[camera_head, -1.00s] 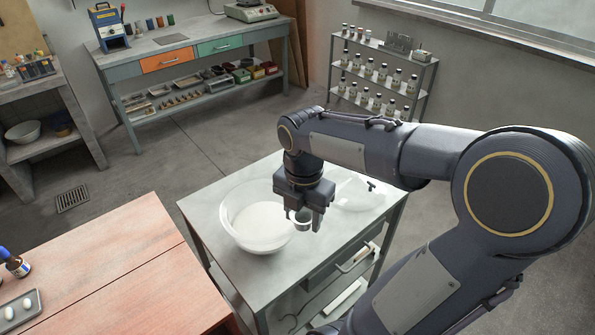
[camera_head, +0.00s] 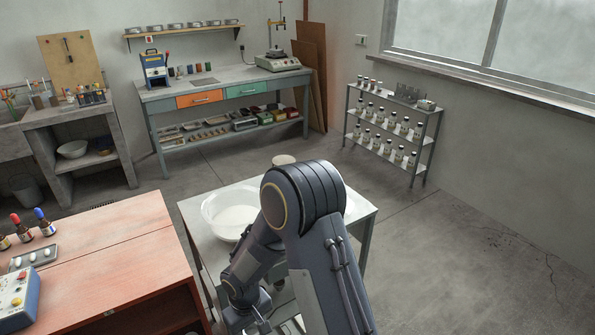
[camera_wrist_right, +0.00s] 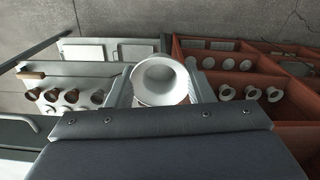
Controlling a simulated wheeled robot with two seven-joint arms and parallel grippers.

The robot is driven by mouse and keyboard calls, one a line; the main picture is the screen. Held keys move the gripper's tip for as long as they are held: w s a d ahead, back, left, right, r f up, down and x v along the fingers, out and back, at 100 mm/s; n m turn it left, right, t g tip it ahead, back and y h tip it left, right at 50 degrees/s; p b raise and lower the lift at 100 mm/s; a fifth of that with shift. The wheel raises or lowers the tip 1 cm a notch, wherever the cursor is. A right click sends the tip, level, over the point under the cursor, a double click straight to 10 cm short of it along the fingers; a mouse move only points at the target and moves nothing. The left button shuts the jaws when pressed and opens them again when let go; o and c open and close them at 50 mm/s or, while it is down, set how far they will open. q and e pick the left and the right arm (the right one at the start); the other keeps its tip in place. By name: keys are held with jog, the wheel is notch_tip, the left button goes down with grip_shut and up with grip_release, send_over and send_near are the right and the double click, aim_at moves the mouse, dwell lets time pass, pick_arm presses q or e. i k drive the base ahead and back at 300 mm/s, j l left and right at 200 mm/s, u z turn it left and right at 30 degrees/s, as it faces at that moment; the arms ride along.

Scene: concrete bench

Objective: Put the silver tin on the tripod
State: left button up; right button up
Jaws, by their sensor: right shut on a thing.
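The silver tin (camera_wrist_right: 166,80) shows in the right wrist view, just beyond my gripper's dark housing, with its round open rim towards the camera and a pale inside. My right gripper (camera_wrist_right: 166,98) is shut on it; the fingers themselves are hard to make out. In the head view my right arm reaches down past the cart, with the right gripper (camera_head: 258,318) low near the bottom edge; the tin cannot be made out there. I cannot identify a tripod in any view now. My left gripper is not in view.
A red-topped bench (camera_head: 100,250) stands at the left, with bottles and a blue box (camera_head: 20,300). Open floor lies at the right. The wrist view shows compartments (camera_wrist_right: 245,85) holding small items.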

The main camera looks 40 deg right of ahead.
aim_at(284, 161)
jog(key=z, duration=1.95)
jog(key=i+l+z, duration=0.4)
jog(key=i+z, duration=0.35)
jog(key=i, duration=0.25)
jog(key=i+z, duration=0.4)
jog(key=i, duration=0.15)
jog(key=i+u, duration=0.25)
jog(key=i, duration=0.25)
jog(key=i+u, duration=0.25)
jog(key=i, duration=0.25)
jog(key=i+l+u, duration=0.3)
jog(key=i, duration=0.15)
jog(key=i+l+u, duration=0.25)
jog(key=i, duration=0.2)
jog(key=i+j+u, duration=0.3)
jog(key=i+u, duration=0.2)
jog(key=i+j+u, duration=0.1)
jog(key=i+u, duration=0.35)
jog(key=i+l+u, duration=0.15)
jog(key=i+u, duration=0.65)
jog(key=u, duration=0.2)
jog(key=i+l+u, duration=0.2)
jog(key=i+u, duration=0.15)
jog(key=u, duration=0.15)
jog(key=i+l+u, duration=0.25)
jog(key=u, duration=0.2)
